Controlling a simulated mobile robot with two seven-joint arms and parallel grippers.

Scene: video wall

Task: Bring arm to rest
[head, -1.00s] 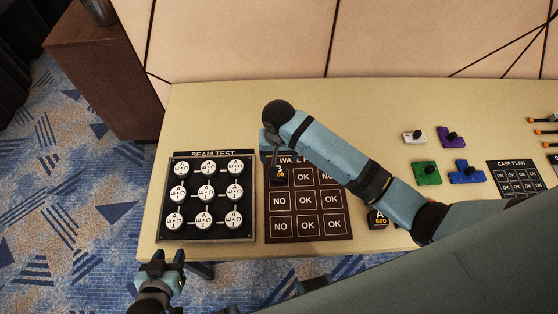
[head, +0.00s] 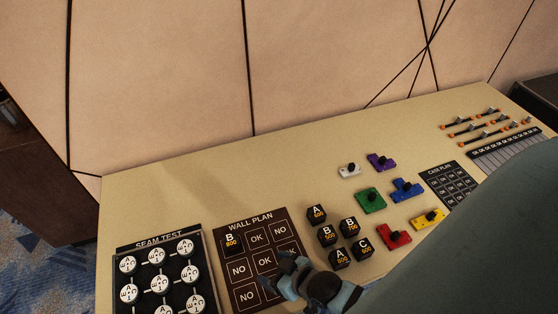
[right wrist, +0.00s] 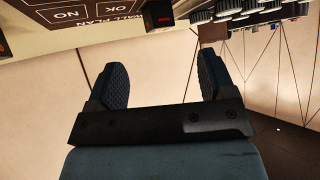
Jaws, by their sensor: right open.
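My right gripper (head: 286,276) is open at the bottom middle of the head view, over the lower right part of the wall plan board (head: 222,237). In the right wrist view its two fingers (right wrist: 162,82) stand wide apart with nothing between them. A black cube marked B 800 (head: 232,244) sits on the board's top left cell. It appears apart from the gripper. My right arm covers part of the board and table. My left gripper is out of view.
Several black lettered cubes (head: 327,236) stand right of the board. The seam test panel (head: 142,268) is at the lower left. Coloured pieces (head: 370,200), the case plan (head: 452,184) and orange-tipped cables (head: 470,127) lie to the right. The table's back left (head: 150,185) is clear.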

